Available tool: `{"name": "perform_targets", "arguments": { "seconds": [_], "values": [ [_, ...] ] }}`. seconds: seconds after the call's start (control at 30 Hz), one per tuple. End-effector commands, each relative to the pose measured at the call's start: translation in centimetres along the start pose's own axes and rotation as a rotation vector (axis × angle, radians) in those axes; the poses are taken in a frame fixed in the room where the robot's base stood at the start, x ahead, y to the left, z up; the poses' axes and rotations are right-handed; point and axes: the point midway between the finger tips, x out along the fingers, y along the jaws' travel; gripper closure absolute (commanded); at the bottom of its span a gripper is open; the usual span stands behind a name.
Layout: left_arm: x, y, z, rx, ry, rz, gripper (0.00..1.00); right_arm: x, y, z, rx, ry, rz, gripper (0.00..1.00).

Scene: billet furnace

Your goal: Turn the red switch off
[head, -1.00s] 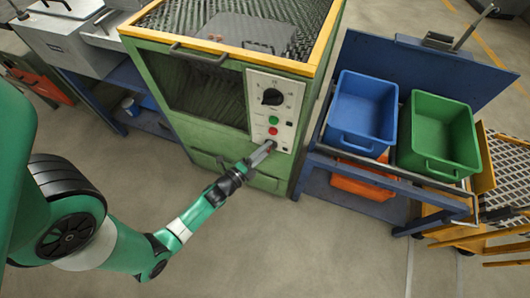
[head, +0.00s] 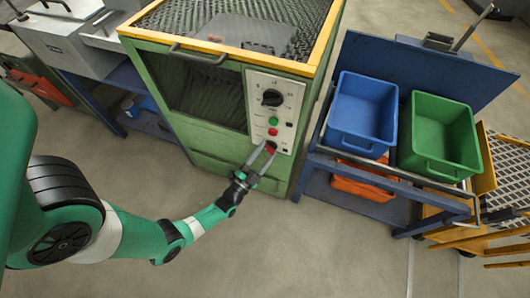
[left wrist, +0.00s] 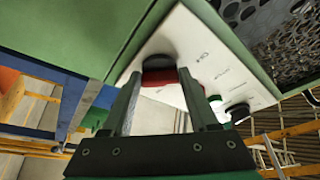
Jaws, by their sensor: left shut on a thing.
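The red switch (head: 270,149) is low on the white control panel (head: 288,90) of the green furnace, below a green and a red button. My left gripper (head: 267,153) reaches up to it from the lower left. Its two fingers are on either side of the switch and shut on it. In the left wrist view the red switch (left wrist: 160,77) has a dark round base and sits between the fingertips; the fingers hide part of its sides. My right gripper is in neither view.
A black dial (head: 272,97), a green button (head: 273,121) and a red button (head: 273,132) are above the switch. A blue bin (head: 362,110) and a green bin (head: 438,135) stand on a cart to the right. The floor in front is clear.

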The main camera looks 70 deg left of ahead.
Motion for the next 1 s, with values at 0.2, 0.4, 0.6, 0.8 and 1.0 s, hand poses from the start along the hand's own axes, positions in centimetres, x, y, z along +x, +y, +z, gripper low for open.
{"name": "perform_targets", "arguments": {
  "seconds": [0.2, 0.4, 0.6, 0.8, 1.0],
  "values": [
    [0.09, 0.02, -0.13, -0.047, 0.004, -0.021, 0.96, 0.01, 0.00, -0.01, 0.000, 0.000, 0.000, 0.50],
    [0.08, 0.00, -0.13, -0.058, 0.004, -0.026, 0.96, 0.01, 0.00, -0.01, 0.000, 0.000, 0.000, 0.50],
    [0.09, -0.02, -0.14, -0.058, 0.004, -0.026, 0.96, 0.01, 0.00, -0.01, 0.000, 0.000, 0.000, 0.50],
    [0.08, -0.01, -0.12, -0.057, 0.004, -0.025, 0.13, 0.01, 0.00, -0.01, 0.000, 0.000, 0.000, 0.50],
    [0.05, 0.04, -0.08, -0.056, 0.002, -0.024, 0.10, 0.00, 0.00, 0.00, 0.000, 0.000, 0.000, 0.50]
  ]
}}
